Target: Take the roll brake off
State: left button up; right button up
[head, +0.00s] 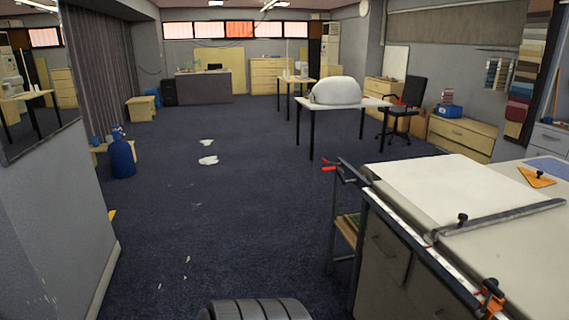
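The long cloth table (480,241) stands at the right, with a pale sheet of cloth (440,185) lying flat on its far part. An orange and black clamp-like piece (490,297) sits on the table's near left edge. A dark bracket with red ends (335,168) sticks out at the table's far left corner. I cannot tell which of these, if either, is the roll brake. Neither of my grippers is in view.
A metal bar with a black knob (500,218) lies across the table. An orange triangular piece (536,177) lies behind it. A blue bottle (122,158) stands by the left wall. The dark carpet (200,220) left of the table is mostly clear, with white scraps (208,160).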

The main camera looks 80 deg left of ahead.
aim_at(325, 161)
jog(key=u, duration=2.2)
jog(key=i+j+z, duration=0.15)
jog(key=i, duration=0.35)
